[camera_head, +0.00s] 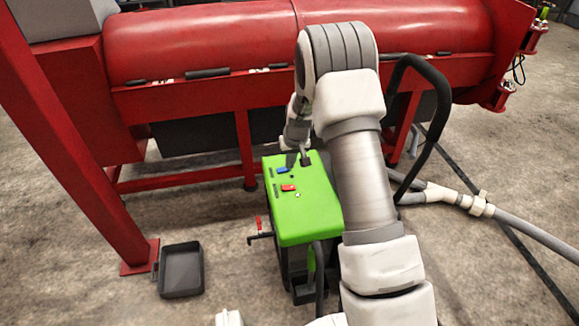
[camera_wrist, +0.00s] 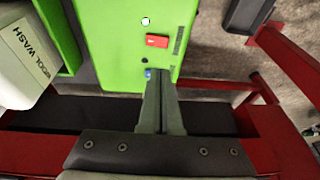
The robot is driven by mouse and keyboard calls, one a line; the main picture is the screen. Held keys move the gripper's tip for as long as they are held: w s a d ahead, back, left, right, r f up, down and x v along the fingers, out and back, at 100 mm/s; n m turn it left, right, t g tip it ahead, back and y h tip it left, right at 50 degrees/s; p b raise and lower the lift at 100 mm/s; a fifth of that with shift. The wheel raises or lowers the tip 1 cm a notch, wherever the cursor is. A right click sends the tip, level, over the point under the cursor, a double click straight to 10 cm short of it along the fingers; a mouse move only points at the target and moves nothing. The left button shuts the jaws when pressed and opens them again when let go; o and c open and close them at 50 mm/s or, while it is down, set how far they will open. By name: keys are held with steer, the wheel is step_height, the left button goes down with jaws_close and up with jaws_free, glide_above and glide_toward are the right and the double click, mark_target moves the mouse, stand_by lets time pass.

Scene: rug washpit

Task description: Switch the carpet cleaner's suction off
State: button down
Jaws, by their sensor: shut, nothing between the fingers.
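The carpet cleaner (camera_head: 305,212) is a bright green box with a flat top; its top also fills the upper middle of the wrist view (camera_wrist: 110,30). A red rocker switch (camera_head: 288,187) and a blue switch (camera_head: 282,170) sit on it, each with a label too small to read. In the wrist view the red switch (camera_wrist: 157,41) is clear, while the blue switch (camera_wrist: 148,73) shows as a small patch beside my fingertips. My gripper (camera_wrist: 161,72) is shut and empty, its tips at or just above the blue switch. I cannot tell whether they touch. Neither switch's position can be read.
A large red machine (camera_head: 300,45) stands behind the cleaner. A black hoop handle (camera_head: 443,95) and a grey hose (camera_head: 520,232) are at right. A dark tray (camera_head: 181,270) lies on the floor at left. A white "Wool Wash" container (camera_wrist: 25,60) stands beside the green top.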

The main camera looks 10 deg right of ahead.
steer(key=b, duration=0.3)
glide_toward(285, 186)
steer(key=x, duration=0.5)
steer(key=shift+w+f, duration=0.2)
steer(key=shift+f, duration=0.55)
steer(key=shift+a, duration=0.1)
